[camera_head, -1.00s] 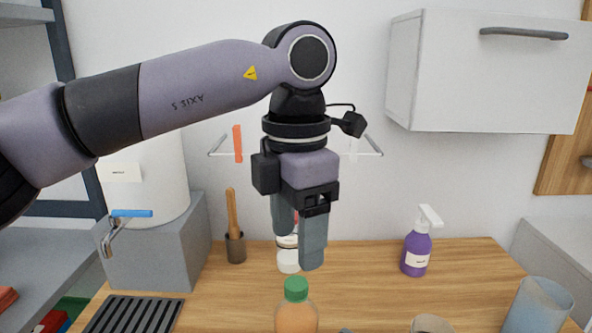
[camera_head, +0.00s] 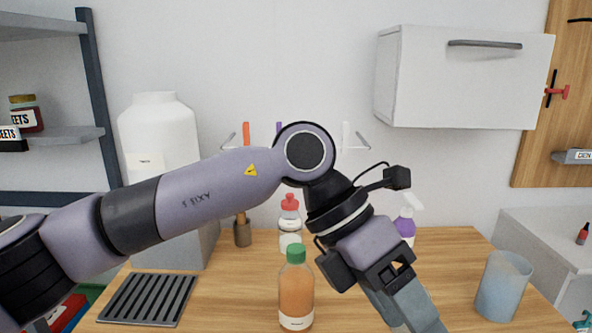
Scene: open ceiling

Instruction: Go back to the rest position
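My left arm comes in from the left across the head view. My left gripper (camera_head: 405,308) points down and to the right above the front of the wooden table (camera_head: 240,290). Its fingers run toward the bottom edge of the picture, and I cannot tell whether they are apart or hold anything. An orange bottle with a green cap (camera_head: 296,293) stands upright on the table to the left of the gripper. My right gripper is not in view.
A black grate (camera_head: 148,299) lies at the table's left. A red-capped bottle (camera_head: 290,222) and a purple pump bottle (camera_head: 405,228) stand at the back, the latter partly behind my arm. A translucent cup (camera_head: 503,286) stands at the right. A white cabinet (camera_head: 460,78) hangs above.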

